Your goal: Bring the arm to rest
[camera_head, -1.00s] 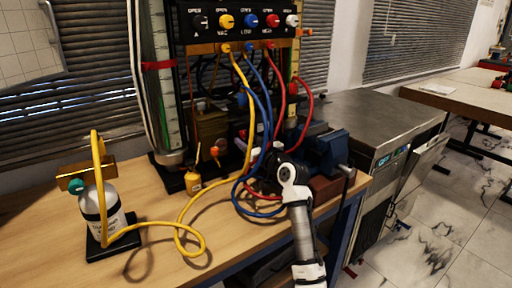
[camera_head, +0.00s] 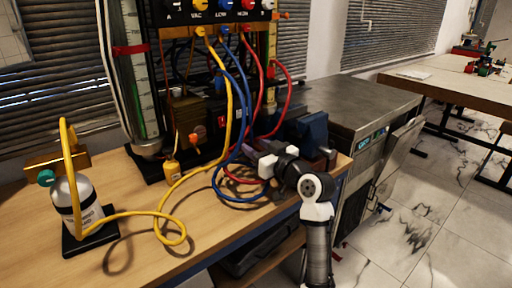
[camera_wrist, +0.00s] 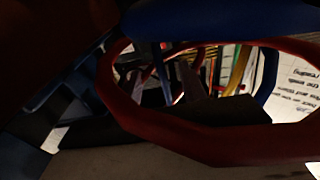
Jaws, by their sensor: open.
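My arm rises from the bottom of the head view and bends left. My gripper (camera_head: 264,165) is at the bench's right part, beside the red hose (camera_head: 284,98) and the blue hose (camera_head: 236,92). Its fingers are small and partly hidden there, and it holds nothing that I can make out. In the wrist view, a red hose loop (camera_wrist: 205,142) crosses close before the camera, with a blue hose (camera_wrist: 200,22) above it. Whether the hoses touch my gripper cannot be told.
The gauge rig (camera_head: 212,18) stands at the back of the wooden bench (camera_head: 105,262). A blue vise (camera_head: 307,132) is right beside my arm. A yellow hose (camera_head: 172,205) runs to a grey cylinder (camera_head: 78,200) at left. Open floor (camera_head: 420,225) lies right.

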